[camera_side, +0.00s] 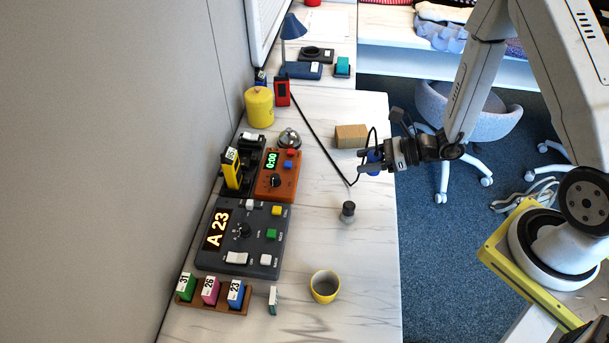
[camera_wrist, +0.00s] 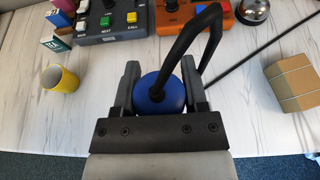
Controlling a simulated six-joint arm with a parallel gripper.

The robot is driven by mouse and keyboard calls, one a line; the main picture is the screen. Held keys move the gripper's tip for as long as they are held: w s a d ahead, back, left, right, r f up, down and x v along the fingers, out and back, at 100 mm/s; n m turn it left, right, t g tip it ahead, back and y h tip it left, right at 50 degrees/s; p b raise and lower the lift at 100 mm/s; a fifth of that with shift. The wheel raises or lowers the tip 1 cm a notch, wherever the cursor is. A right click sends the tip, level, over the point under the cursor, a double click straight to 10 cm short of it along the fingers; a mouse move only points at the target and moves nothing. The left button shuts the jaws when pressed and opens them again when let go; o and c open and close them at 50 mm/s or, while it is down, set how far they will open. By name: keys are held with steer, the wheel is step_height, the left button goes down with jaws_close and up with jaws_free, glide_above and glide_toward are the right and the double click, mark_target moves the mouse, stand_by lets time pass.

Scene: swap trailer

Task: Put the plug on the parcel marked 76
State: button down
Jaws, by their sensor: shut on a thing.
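My gripper (camera_side: 368,161) is shut on a round blue plug (camera_side: 374,160) and holds it above the right edge of the table. In the wrist view the blue plug (camera_wrist: 160,97) sits between the two dark fingers of my gripper (camera_wrist: 160,75). A thick black cable loops up from it. The brown parcel (camera_side: 351,136) stands on the table just beyond my gripper. It also shows at the right in the wrist view (camera_wrist: 295,82), apart from the plug. I can read no number on the parcel in either view.
The cable (camera_side: 324,152) runs to a red device (camera_side: 282,92). A dark knob-like object (camera_side: 348,210) and a yellow cup (camera_side: 324,286) stand on the table. The A 23 console (camera_side: 243,237), orange timer (camera_side: 278,175), bell (camera_side: 289,138) and tag rack (camera_side: 212,299) are at the left.

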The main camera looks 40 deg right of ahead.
steer(key=w+d+r+m+t+h, duration=0.1)
steer(key=w+d+r, duration=0.15)
steer(key=d, duration=0.35)
steer(key=w+d+r+m+t+h, duration=0.1)
steer(key=w+d+r, duration=0.1)
steer(key=w+d, duration=0.3)
glide_above(347, 130)
steer(key=s, duration=0.1)
step_height(347, 130, down, 8)
steer(key=shift+s+a+f, duration=0.1)
steer(key=shift+a+f, duration=0.05)
steer(key=shift+w+f, duration=0.4)
steer(key=shift+w, duration=0.05)
steer(key=shift+f, duration=0.1)
steer(key=shift+w+f, duration=0.15)
steer(key=shift+f, duration=0.05)
steer(key=shift+w+f, duration=0.1)
steer(key=shift+f, duration=1.45)
steer(key=shift+f, duration=0.15)
